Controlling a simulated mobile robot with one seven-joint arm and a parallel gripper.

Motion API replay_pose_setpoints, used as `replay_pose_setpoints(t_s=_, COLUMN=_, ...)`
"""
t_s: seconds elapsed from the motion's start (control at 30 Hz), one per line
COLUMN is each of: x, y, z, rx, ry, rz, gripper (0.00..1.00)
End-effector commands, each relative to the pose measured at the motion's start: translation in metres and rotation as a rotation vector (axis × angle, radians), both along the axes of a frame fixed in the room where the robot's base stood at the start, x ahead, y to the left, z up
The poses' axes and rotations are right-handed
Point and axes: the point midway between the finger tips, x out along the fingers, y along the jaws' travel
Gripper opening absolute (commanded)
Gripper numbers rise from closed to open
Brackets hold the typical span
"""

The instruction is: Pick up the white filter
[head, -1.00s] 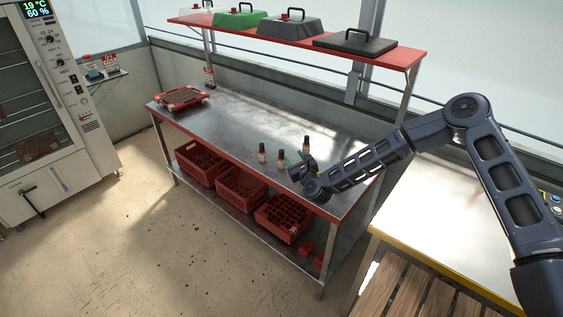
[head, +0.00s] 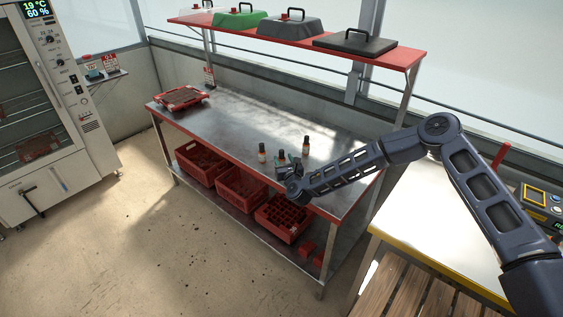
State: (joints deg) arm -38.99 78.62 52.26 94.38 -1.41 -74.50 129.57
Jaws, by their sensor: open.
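On the red overhead shelf stands a row of lid-like pieces with handles on top. The leftmost one, pale and partly see-through, looks like the white filter (head: 197,18); its outline is faint against the bright window. My gripper (head: 283,166) is small and dark in the head view, low over the front right part of the steel table. It is open, and nothing shows held in it. It is far from the white filter, which is at the upper left on the shelf.
A green lid (head: 238,17), a grey lid (head: 290,26) and a black lid (head: 355,42) share the red shelf (head: 335,52). Small bottles (head: 306,146) stand beside my gripper on the steel table (head: 228,128). A red tray (head: 180,98) sits at the table's left end.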

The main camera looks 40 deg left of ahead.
Motion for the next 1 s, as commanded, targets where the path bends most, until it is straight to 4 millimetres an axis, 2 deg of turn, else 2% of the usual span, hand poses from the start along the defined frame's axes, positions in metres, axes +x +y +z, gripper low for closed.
replay_pose_setpoints(t_s=0.33, x=0.023, y=0.036, z=-0.003, rx=0.001, ry=-0.002, rz=-0.001, gripper=0.47)
replay_pose_setpoints(t_s=0.67, x=0.027, y=0.042, z=-0.003, rx=0.0, ry=-0.001, rz=0.0, gripper=0.47)
replay_pose_setpoints(t_s=0.77, x=0.027, y=0.042, z=-0.003, rx=0.0, ry=-0.001, rz=0.0, gripper=0.32)
replay_pose_setpoints(t_s=0.9, x=0.027, y=0.042, z=-0.003, rx=0.0, ry=-0.001, rz=0.0, gripper=0.04)
replay_pose_setpoints(t_s=0.93, x=0.027, y=0.042, z=-0.003, rx=0.0, ry=-0.001, rz=0.0, gripper=0.0)
replay_pose_setpoints(t_s=1.0, x=0.027, y=0.042, z=-0.003, rx=0.0, ry=-0.001, rz=0.0, gripper=0.0)
